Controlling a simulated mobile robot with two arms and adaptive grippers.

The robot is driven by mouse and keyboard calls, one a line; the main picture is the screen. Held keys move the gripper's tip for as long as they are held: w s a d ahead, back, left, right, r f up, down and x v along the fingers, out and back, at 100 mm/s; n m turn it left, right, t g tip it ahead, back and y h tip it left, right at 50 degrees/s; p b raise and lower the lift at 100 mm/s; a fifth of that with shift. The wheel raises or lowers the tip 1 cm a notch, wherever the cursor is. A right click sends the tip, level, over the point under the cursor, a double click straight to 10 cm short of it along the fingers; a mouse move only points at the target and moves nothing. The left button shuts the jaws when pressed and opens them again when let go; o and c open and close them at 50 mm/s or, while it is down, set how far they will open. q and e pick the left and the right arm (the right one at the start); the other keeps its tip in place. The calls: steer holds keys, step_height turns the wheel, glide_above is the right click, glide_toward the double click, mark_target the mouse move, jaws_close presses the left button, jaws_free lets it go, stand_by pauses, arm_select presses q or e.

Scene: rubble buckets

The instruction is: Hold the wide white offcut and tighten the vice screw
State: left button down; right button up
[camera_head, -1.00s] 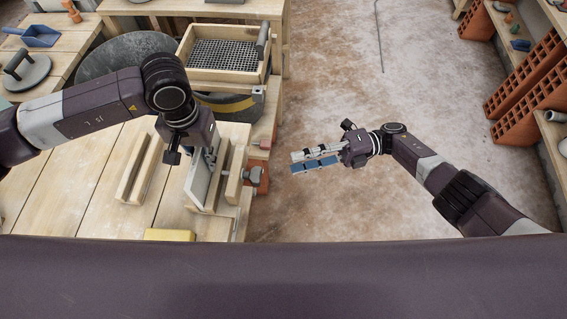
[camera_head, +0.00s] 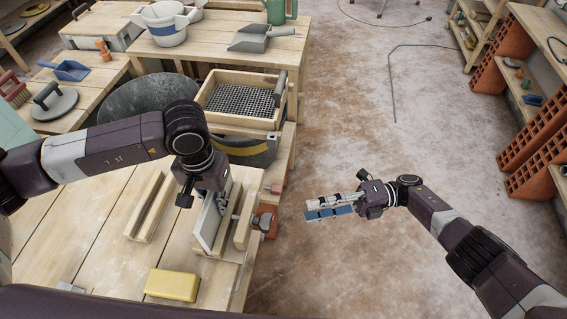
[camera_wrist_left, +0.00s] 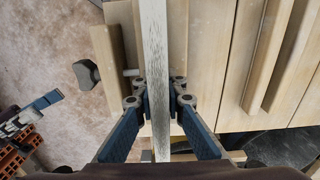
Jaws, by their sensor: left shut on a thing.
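The wide white offcut (camera_head: 209,222) stands on edge at the wooden vice (camera_head: 243,222) on the workbench. It also shows as a long pale strip in the left wrist view (camera_wrist_left: 156,45). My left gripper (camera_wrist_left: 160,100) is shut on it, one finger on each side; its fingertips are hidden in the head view. The vice screw has a dark knob (camera_head: 264,221) on the vice's right side, also in the left wrist view (camera_wrist_left: 87,75). I cannot tell whether the vice jaws touch the offcut. My right gripper (camera_head: 330,206) is right of the knob, apart from it, over the floor; its finger opening is unclear.
A yellow block (camera_head: 171,285) lies on the bench in front of the vice. A slotted wooden piece (camera_head: 150,207) lies to the left. A framed sieve (camera_head: 242,99) sits on a dark bucket behind. Open floor (camera_head: 370,130) lies to the right.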

stand_by(0.3)
arm_select(q)
steer(key=c, duration=1.9)
jaws_free()
step_height(320, 180, up, 12)
steer(key=shift+d, duration=0.1)
